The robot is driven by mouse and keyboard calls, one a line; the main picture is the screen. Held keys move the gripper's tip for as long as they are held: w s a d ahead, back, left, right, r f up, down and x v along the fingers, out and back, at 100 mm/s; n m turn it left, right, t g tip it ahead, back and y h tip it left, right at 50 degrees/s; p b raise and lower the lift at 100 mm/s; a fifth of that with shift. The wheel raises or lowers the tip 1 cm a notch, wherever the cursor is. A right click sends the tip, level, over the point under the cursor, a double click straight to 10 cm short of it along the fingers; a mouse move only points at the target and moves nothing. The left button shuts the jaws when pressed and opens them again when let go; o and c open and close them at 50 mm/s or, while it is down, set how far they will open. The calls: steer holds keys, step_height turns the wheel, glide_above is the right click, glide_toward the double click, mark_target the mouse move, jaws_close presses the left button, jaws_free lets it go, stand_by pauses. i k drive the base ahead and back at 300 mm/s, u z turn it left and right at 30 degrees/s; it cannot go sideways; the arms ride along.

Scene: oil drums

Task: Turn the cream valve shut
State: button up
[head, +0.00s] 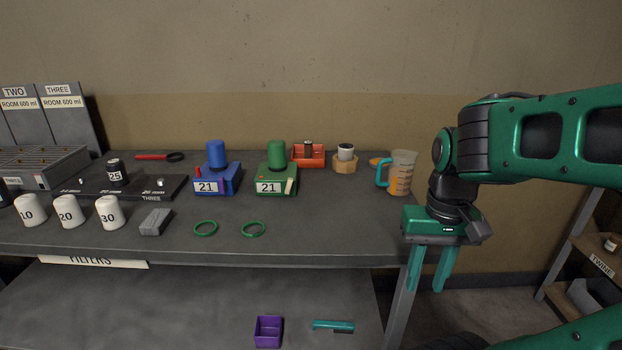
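A small cream lever (290,186), which looks like the cream valve, is on the front right of a green unit (269,181) with a "21" label and a green cylinder on top. The lever leans to the right; whether this is open or shut I cannot tell. The unit stands on the grey bench. My gripper (429,279) is at the right, off the bench's right end, pointing down with its two green fingers apart. It is open and empty, well to the right of the green unit.
A blue unit (216,177) with a red lever stands left of the green one. A measuring jug (401,174), a wooden holder (345,163) and a red tray (308,160) stand to the right. Two green rings (253,229) lie in front. The bench's right front is clear.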

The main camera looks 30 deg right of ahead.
mark_target(290, 181)
steer(key=z, duration=1.75)
steer(key=k, duration=0.65)
steer(key=u, duration=0.9)
steer(key=i, duration=1)
